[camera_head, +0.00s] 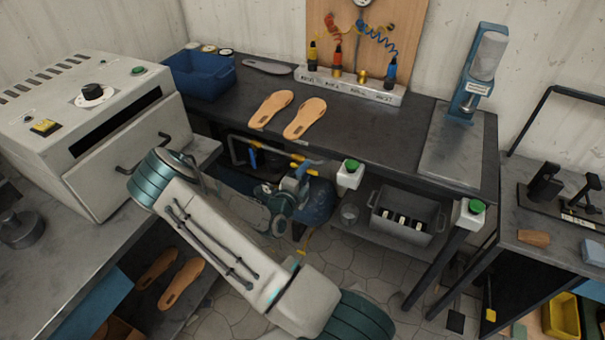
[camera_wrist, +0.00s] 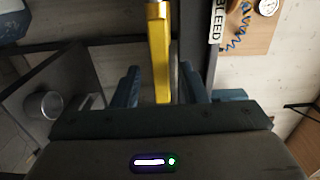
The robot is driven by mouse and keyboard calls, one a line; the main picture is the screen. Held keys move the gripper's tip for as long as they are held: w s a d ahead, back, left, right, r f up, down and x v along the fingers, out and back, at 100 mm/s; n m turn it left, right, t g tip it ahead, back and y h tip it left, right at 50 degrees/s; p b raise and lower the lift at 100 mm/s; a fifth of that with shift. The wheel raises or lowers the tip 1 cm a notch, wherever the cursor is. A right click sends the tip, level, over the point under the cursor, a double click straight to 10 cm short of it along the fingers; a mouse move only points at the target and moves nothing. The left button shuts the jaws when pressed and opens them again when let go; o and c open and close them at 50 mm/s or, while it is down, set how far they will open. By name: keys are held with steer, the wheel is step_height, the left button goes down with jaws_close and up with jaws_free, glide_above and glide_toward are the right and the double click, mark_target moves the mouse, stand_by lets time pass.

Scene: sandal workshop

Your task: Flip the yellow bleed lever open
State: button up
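The yellow bleed lever (camera_wrist: 161,60) is a long flat bar in the wrist view, running from the top edge down between my fingers. My gripper (camera_wrist: 159,72) is open, with one dark blue finger on each side of the lever. A gap shows on both sides, and I see no clear contact. A white label reading BLEED (camera_wrist: 217,20) is to the right of the lever. In the head view my gripper (camera_head: 300,178) is under the dark workbench, near yellow parts on the pipework, small and partly hidden there.
The dark workbench (camera_head: 390,135) is above my gripper, with sandals on top. A grey crate (camera_head: 408,217) and a metal cup (camera_head: 350,213) stand on the shelf to the right; the cup also shows in the wrist view (camera_wrist: 43,105). A white machine (camera_head: 100,130) stands at left.

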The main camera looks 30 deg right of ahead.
steer(key=b+v, duration=0.1)
steer(key=v, duration=1.2)
steer(key=shift+s+a, duration=0.3)
steer(key=s+d+r+m+g+y, duration=0.15)
steer(key=s+r+m+g, duration=0.4)
steer(key=m, duration=0.75)
steer(key=s+r+m+g+y, duration=0.3)
steer(key=s+r+m+g, duration=0.3)
steer(key=m, duration=0.6)
steer(key=s+a+r+m+t+y, duration=0.4)
steer(key=a+r+m+y, duration=0.6)
steer(key=m, duration=0.8)
steer(key=shift+s+a+r, duration=0.4)
steer(key=shift+s+r, duration=0.25)
steer(key=shift+r, duration=0.3)
